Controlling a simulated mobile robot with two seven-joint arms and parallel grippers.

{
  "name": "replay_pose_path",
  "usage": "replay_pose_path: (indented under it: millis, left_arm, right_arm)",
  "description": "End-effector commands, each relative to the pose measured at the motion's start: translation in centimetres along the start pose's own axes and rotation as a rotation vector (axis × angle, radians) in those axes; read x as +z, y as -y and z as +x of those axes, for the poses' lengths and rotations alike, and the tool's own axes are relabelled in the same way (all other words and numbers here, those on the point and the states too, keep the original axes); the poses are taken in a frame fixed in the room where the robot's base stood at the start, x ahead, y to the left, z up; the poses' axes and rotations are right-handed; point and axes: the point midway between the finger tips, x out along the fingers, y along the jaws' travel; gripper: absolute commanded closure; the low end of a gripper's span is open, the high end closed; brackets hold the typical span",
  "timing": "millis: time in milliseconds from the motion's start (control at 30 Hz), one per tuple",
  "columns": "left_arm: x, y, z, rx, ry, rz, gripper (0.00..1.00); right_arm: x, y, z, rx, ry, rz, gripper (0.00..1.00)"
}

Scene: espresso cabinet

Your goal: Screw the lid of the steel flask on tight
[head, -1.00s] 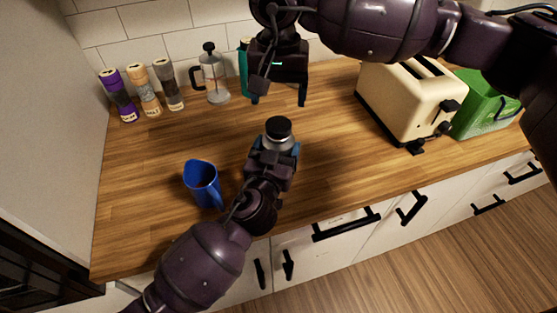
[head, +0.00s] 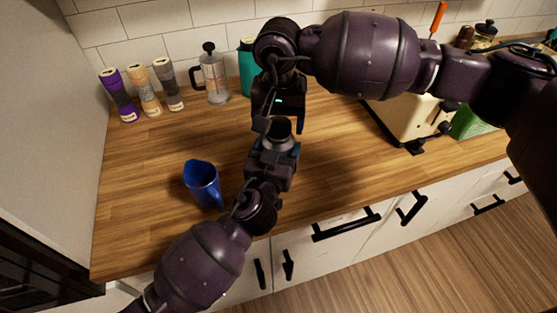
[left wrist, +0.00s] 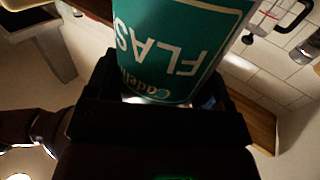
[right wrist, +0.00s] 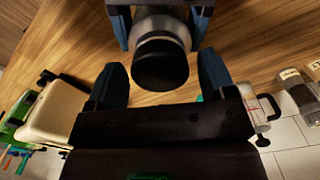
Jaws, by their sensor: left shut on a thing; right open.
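The steel flask (head: 278,141) stands upright in my left gripper (head: 276,152), which is shut on its body above the counter. Its teal label (left wrist: 180,45) fills the left wrist view. The black lid (right wrist: 160,62) sits on top of the flask; whether it is tight cannot be told. My right gripper (head: 281,122) is open, pointing down over the flask. In the right wrist view the lid shows between the two spread fingertips (right wrist: 162,72), with a gap on each side. In the head view the right gripper partly hides the lid.
Three grinders (head: 143,90), a French press (head: 213,78) and a teal container (head: 247,68) stand along the wall. A cream toaster (head: 408,118) and a green box (head: 472,124) are to the right.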

Motion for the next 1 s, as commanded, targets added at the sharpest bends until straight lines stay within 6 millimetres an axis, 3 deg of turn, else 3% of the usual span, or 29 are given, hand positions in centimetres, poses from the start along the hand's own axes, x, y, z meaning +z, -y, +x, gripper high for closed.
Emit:
replay_pose_path:
  millis: [433,767,1000]
  left_arm:
    - [-0.01,-0.01,0.00,0.000,0.000,0.000,0.91]
    - [-0.01,-0.01,0.00,0.000,0.000,0.000,0.91]
    - [-0.01,0.00,0.00,0.000,0.000,0.000,0.91]
  right_arm:
    - [0.01,-0.01,0.84,0.001,-0.001,0.000,0.23]
    - [0.01,-0.01,0.82,0.001,-0.001,0.000,0.72]
    - [0.01,-0.02,0.83,0.001,-0.001,0.117,0.72]
